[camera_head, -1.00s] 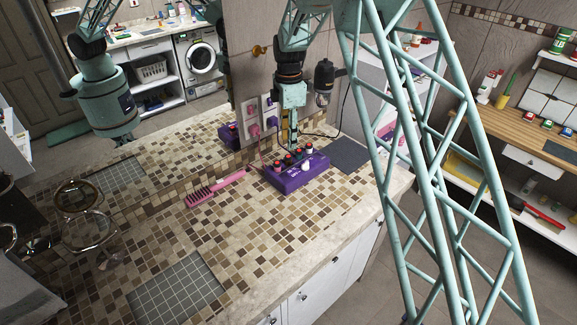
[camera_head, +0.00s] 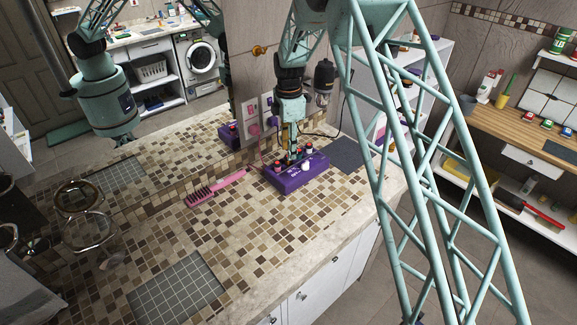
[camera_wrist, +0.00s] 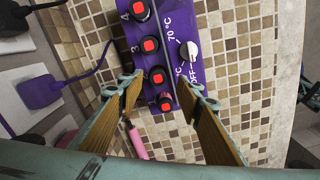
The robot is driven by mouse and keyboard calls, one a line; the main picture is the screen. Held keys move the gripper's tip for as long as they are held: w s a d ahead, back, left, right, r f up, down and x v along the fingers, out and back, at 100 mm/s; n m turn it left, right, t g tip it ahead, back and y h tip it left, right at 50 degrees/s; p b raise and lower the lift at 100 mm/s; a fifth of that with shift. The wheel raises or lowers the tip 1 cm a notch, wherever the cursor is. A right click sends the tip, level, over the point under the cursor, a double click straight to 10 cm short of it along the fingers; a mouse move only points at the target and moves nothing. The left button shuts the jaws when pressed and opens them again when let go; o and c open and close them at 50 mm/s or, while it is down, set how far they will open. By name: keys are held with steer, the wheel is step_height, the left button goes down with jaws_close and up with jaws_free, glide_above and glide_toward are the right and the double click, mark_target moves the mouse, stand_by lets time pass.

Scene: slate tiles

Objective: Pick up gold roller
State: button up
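A purple heater box (camera_head: 297,177) stands on the tiled counter, and it also shows in the wrist view (camera_wrist: 212,103). Several black pegs with red tops stand in a row on it, including one near the row's end (camera_wrist: 157,76) and the end one (camera_wrist: 166,103). I cannot tell which of them is the gold roller, as no gold surface shows from above. My gripper (camera_head: 291,153) is low over the box, pointing down. In the wrist view my gripper (camera_wrist: 160,88) is open, its two brown fingers on either side of the row's near end. Contact cannot be seen.
A pink brush (camera_head: 215,188) lies left of the box. A dark grey mat (camera_head: 350,154) lies right of it. A grey gridded mat (camera_head: 176,290) lies at the counter's front. A mirror wall with sockets stands behind. A white dial (camera_wrist: 188,52) is on the box.

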mark_target(288, 164)
steer(key=shift+w+f+p, duration=0.2)
steer(key=shift+f+p, duration=0.1)
steer(key=shift+f, duration=2.15)
steer(key=shift+c, duration=0.9)
steer(key=c, duration=0.8)
